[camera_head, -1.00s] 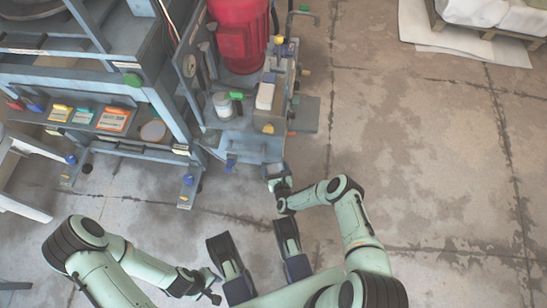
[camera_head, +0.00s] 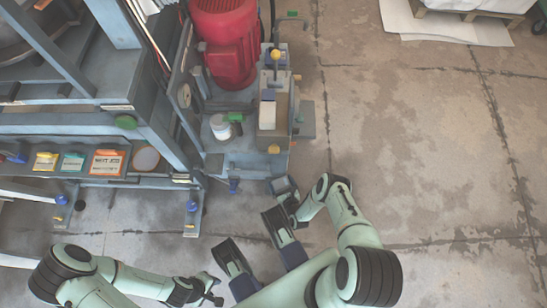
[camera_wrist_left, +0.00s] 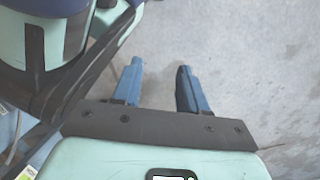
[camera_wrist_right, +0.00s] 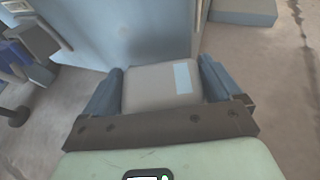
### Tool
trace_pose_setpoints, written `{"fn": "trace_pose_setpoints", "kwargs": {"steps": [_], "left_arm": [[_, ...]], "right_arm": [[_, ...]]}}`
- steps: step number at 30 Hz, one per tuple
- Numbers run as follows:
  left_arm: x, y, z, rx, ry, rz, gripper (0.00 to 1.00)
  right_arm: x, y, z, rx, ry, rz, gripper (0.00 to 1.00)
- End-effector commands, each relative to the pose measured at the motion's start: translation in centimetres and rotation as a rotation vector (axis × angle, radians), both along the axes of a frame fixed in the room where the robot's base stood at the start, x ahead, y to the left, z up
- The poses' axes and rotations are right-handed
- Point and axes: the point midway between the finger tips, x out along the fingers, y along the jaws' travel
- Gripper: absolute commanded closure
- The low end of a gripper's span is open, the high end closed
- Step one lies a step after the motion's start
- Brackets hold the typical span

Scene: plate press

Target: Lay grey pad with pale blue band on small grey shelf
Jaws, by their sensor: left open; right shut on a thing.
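The grey pad with a pale blue band (camera_wrist_right: 150,88) is between the fingers of my right gripper (camera_wrist_right: 158,84), which is shut on it. In the head view the right gripper (camera_head: 284,187) is just in front of the base of the red-motor unit, and the pad is small and dark there. A small flat grey plate (camera_head: 306,120) juts from the unit's right side; I cannot tell surely whether it is the small grey shelf. My left gripper (camera_wrist_left: 158,85) is open and empty over bare floor; it is low at the left in the head view (camera_head: 212,288).
The unit carries a red motor (camera_head: 225,50) and a white jar (camera_head: 220,127). A blue-grey press frame (camera_head: 150,130) with coloured boxes, one of them orange (camera_head: 106,163), stands at the left. Open concrete floor (camera_head: 420,150) lies to the right. A pallet (camera_head: 470,14) is at the back right.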

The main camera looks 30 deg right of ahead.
Motion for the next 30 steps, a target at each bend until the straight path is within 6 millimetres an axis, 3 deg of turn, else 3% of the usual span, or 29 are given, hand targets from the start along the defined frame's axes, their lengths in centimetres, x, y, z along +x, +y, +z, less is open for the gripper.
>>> {"fn": "trace_pose_setpoints", "kwargs": {"steps": [14, 15, 25, 30], "left_arm": [[0.0, 0.0, 0.0, 0.000, 0.001, 0.000, 0.57], [0.0, 0.0, 0.0, 0.000, 0.001, 0.000, 0.57], [0.0, 0.0, 0.0, 0.000, 0.001, 0.000, 0.57], [1.7, -0.2, 1.0, 0.003, -0.058, -0.007, 0.57]], "right_arm": [[-0.5, -0.2, -0.5, 0.001, 0.001, -0.001, 0.38], [-0.5, -0.2, -0.5, 0.001, 0.001, -0.001, 0.00], [-0.4, -0.2, -0.2, 0.000, 0.001, 0.000, 0.00], [-2.9, 0.1, 0.9, 0.002, 0.006, -0.003, 0.00]]}}
